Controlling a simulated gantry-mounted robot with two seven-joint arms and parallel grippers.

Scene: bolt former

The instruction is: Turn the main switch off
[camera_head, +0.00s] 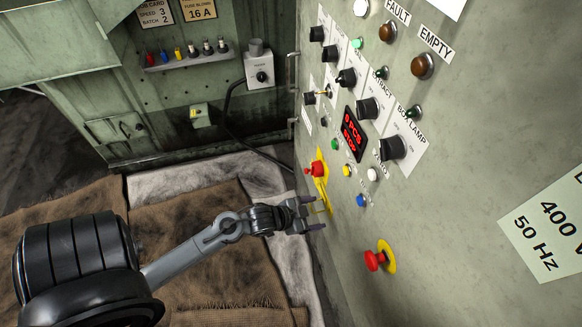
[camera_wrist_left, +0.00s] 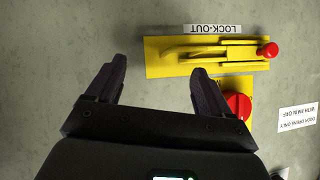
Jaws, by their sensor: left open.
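The likely main switch is a red rotary knob (camera_wrist_left: 238,106) on a yellow plate in the left wrist view, partly hidden by my gripper. A yellow lock-out plate (camera_wrist_left: 163,57) with a sliding bar and a red ball handle (camera_wrist_left: 267,50) lies beside it. In the head view, the red knob area (camera_head: 317,168) sits on the panel's far lower edge. My left gripper (camera_head: 313,214) is open and empty, just below it in the picture, near the yellow plate. In the wrist view, its fingers (camera_wrist_left: 158,76) point at the panel; the knob is right of them.
The grey panel carries several black knobs (camera_head: 367,108), coloured buttons, a red display (camera_head: 350,135) and a red mushroom button (camera_head: 375,260) on yellow. A "door opens only with main off" label (camera_wrist_left: 298,118) is at right. A brown mat (camera_head: 190,215) covers the floor.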

